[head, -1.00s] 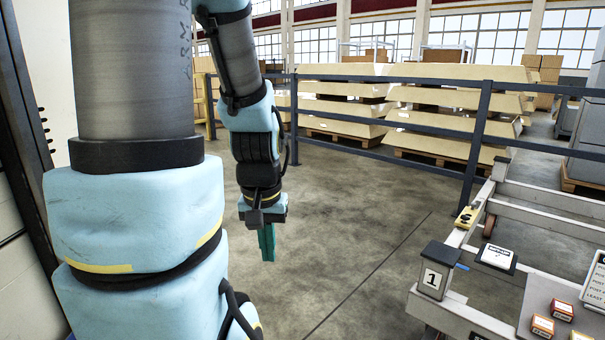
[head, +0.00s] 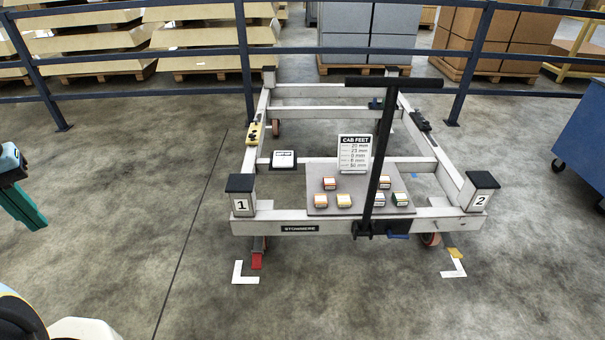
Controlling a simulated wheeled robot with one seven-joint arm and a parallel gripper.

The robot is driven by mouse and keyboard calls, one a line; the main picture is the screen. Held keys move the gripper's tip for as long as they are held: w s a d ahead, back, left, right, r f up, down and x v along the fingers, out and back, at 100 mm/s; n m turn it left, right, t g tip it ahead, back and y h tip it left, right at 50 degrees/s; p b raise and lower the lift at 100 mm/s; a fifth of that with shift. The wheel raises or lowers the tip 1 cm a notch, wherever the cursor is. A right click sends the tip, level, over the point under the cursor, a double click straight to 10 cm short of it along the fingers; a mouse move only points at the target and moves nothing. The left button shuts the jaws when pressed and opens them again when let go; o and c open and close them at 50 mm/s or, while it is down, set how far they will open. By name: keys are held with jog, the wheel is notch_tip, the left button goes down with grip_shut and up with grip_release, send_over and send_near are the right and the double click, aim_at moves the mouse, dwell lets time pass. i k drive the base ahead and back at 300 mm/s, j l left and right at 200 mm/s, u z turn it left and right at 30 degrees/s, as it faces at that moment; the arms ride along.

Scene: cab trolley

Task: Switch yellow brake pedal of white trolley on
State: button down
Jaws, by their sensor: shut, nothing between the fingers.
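The white trolley (head: 303,215) stands in the middle of the head view, a low frame on wheels with an upright black handle (head: 376,160). A small yellow pedal (head: 454,253) shows low at its front right corner, by the right front wheel (head: 431,239) and below the post marked 2. Whether it is pressed or raised is too small to tell. A red pedal (head: 257,261) is at the front left wheel. My gripper (head: 30,215), with green fingers, is shut and empty at the far left edge, well apart from the trolley.
A panel with several small boxes and a cab feet sign (head: 354,153) sits on the trolley. A dark railing (head: 180,88) runs behind it. A blue cabinet (head: 584,135) stands at right. Floor is clear in front, with white corner marks (head: 244,273).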

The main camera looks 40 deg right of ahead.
aim_at(452, 251)
jog(key=z, duration=0.5)
jog(key=k+z, duration=0.1)
jog(key=z, duration=0.35)
jog(key=j+z, duration=0.1)
jog(key=z, duration=0.4)
jog(key=k+z, duration=0.1)
jog(key=z, duration=1.35)
jog(key=l+u, duration=0.1)
jog(key=u, duration=0.2)
jog(key=i+l+u, duration=0.15)
jog(key=u, duration=0.25)
jog(key=i+l+u, duration=0.2)
jog(key=u, duration=0.15)
jog(key=i+l+u, duration=0.15)
jog(key=u, duration=0.25)
jog(key=i+l, duration=0.15)
jog(key=l, duration=0.25)
jog(key=i+l+u, duration=0.15)
jog(key=l, duration=0.2)
jog(key=i+l, duration=0.1)
jog(key=l, duration=0.3)
jog(key=i+l+u, duration=0.1)
jog(key=l, duration=0.3)
